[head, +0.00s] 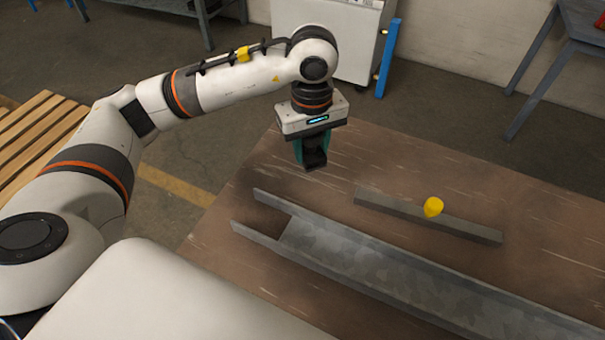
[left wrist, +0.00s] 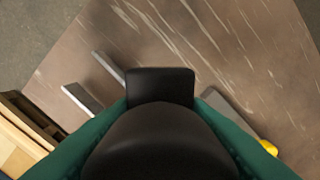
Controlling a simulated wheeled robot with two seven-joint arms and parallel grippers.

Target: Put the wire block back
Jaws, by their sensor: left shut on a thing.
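My left gripper (head: 311,152) hangs fingers down above the far left part of the brown table, with its teal fingers shut on a black block, which I take to be the wire block (head: 315,158). In the left wrist view the black block (left wrist: 160,86) fills the middle between the green fingers and hides much of the table below. The block appears held clear of the table, but its exact height is hard to tell. My right gripper is not in view.
A grey metal channel (head: 345,253) runs across the brown table (head: 225,245). Behind it lies a grey bar (head: 385,207) with a yellow piece (head: 433,207) on it. A blue post (head: 388,58) and a white cabinet (head: 345,35) stand beyond the table. The table's back left is clear.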

